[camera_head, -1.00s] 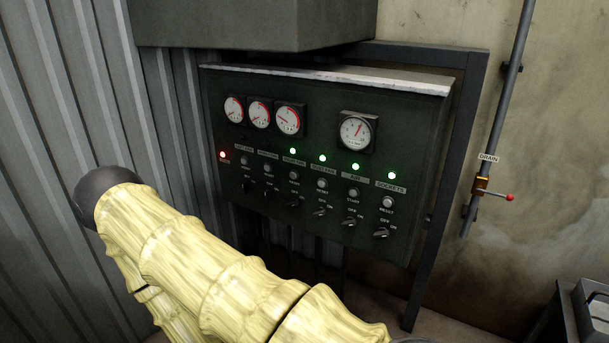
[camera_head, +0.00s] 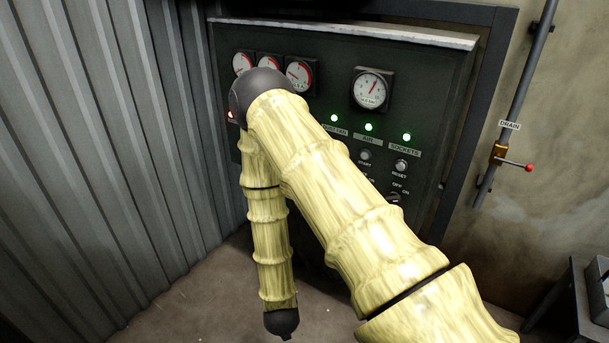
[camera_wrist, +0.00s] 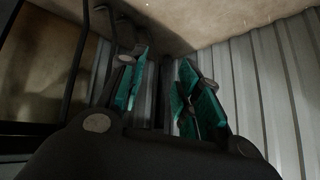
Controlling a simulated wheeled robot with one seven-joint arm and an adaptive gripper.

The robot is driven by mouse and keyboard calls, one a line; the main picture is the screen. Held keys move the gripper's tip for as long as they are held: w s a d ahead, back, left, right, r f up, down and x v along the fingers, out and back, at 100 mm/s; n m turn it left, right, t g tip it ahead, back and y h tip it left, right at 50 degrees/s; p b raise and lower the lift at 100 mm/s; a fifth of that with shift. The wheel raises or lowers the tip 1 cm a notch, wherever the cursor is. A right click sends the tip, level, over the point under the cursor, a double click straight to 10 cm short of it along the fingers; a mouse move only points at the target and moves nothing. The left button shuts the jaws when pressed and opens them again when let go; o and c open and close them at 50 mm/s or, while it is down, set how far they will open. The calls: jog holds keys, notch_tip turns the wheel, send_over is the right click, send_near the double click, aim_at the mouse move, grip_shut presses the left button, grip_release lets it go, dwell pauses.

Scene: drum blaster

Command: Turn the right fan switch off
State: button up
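The dark control panel (camera_head: 440,85) stands ahead in the head view, with labels, lamps, buttons and rotary switches below its gauges. My arm covers its left and middle lower part, so the right fan switch cannot be made out. The gripper cannot be made out in the head view.
A corrugated metal wall (camera_head: 90,150) stands left of the panel. A drain pipe (camera_head: 515,95) with a red-tipped valve handle (camera_head: 529,167) runs on the right wall. A dark metal stand (camera_head: 575,295) is at the lower right. Bare floor (camera_head: 195,290) shows at the lower left.

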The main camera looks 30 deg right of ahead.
jog(key=w+d+r+m+t+h+b, duration=0.1)
jog(key=w+d+r+m+h, duration=0.2)
jog(key=w, duration=0.4)
jog(key=w+d+r+m+t+h+b, duration=0.1)
jog(key=w+d+r+m+t, duration=0.15)
jog(key=w+r, duration=0.35)
jog(key=w+d+r+m+g+h+b, duration=0.1)
jog(key=w+d+r+m+g+h, duration=0.1)
jog(key=w+d+r+m+h, duration=0.35)
jog(key=w+d+r+m+g+h+b, duration=0.25)
jog(key=r+m, duration=0.45)
jog(key=r, duration=0.4)
jog(key=p+x, duration=0.1)
jog(key=x, duration=0.9)
jog(key=shift+s+d+r+t+h+p, duration=0.15)
jog(key=shift+r+t+h+p, duration=0.15)
jog(key=shift+r, duration=0.15)
jog(key=c, duration=0.7)
